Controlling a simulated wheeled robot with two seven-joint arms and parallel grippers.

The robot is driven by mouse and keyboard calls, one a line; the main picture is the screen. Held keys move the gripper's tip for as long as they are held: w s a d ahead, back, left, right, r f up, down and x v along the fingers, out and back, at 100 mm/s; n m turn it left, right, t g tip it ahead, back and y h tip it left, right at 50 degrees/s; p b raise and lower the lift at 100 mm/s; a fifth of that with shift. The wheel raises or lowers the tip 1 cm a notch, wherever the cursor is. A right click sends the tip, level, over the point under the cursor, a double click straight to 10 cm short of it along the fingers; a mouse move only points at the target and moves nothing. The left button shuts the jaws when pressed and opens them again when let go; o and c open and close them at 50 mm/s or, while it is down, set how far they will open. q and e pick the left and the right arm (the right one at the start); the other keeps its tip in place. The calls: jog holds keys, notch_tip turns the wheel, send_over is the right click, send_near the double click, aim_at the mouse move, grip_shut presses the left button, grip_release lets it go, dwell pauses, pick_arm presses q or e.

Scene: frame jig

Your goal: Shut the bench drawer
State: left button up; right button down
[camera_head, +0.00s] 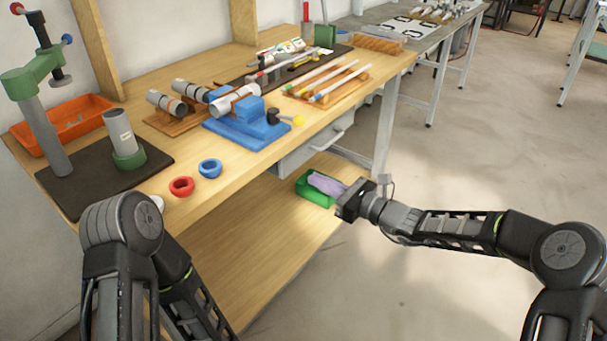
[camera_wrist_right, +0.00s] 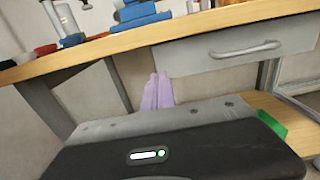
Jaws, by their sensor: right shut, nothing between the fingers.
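The bench drawer (camera_head: 302,152) is a grey box front under the worktop's front edge, with a pale bar handle (camera_head: 341,134). In the right wrist view the drawer front (camera_wrist_right: 205,58) and its handle (camera_wrist_right: 245,49) are at the upper right. No drawer interior shows; I cannot tell whether the front is flush with the bench. My right gripper (camera_head: 320,182) has lilac fingers, shut together and empty. It is below the drawer, apart from it, in front of the bench. Its fingers (camera_wrist_right: 157,92) point toward the bench, left of the handle. My left gripper is out of view; only its arm shows.
A green box (camera_head: 315,197) is beside and below my right fingers. A lower shelf (camera_head: 240,240) lies underneath.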

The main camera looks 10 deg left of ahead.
jog(key=v, duration=0.6)
jog(key=shift+f, duration=0.1)
jog(key=s+d+f+n+g+h+p, duration=0.2)
jog(key=s+f+n+g+h, duration=0.3)
jog(key=s+f, duration=0.55)
jog(key=s+d+f+n+g+h+p, duration=0.2)
jog(key=s+f+n+h, duration=0.2)
jog(key=s+f+n, duration=0.7)
jog(key=s+d+f+n+g+h+p, duration=0.1)
jog(key=s+n+p, duration=0.5)
jog(key=s, duration=0.8)
jog(key=shift+s+n+g+h+p, duration=0.3)
jog(key=shift+s+g+h+p, duration=0.15)
jog(key=shift+p, duration=0.3)
